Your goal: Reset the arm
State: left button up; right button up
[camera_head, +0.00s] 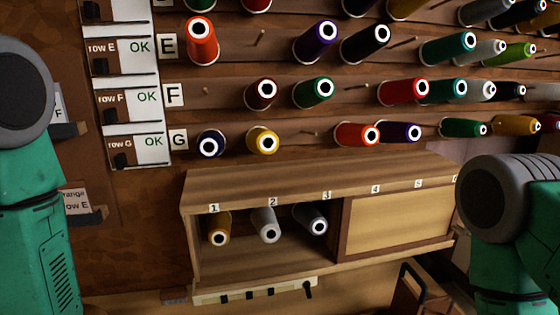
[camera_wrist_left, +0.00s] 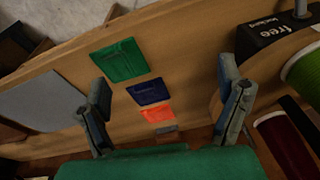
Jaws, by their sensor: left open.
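My left gripper (camera_wrist_left: 164,82) shows in the left wrist view with its two fingers spread wide apart and nothing between them. Beyond the fingers lies a wooden surface with a green card (camera_wrist_left: 118,61), a dark blue card (camera_wrist_left: 149,92) and an orange card (camera_wrist_left: 158,114). In the head view my left arm (camera_head: 35,220) stands at the left edge and my right arm (camera_head: 510,220) at the right edge. Neither gripper shows in the head view.
A wall of thread cones on pegs, including a red one (camera_head: 202,45), fills the top. Below is a wooden cabinet (camera_head: 290,180) with several cones in its open left part. In the wrist view, a black box (camera_wrist_left: 262,40) and a green spool (camera_wrist_left: 305,75) are at right.

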pick_arm(q)
jog(key=s+d+f+m+g+h, duration=0.1)
jog(key=s+f, duration=0.4)
jog(key=s, duration=0.3)
jog(key=s+d+f+g, duration=0.1)
jog(key=s+f, duration=0.3)
jog(key=s, duration=0.5)
jog(key=w+f+m+b, duration=0.1)
jog(key=w+f+b, duration=0.2)
jog(key=f+b, duration=0.6)
jog(key=shift+d+b, duration=0.35)
jog(key=shift+b, duration=0.2)
jog(key=shift+r, duration=0.1)
jog(key=shift+w, duration=0.2)
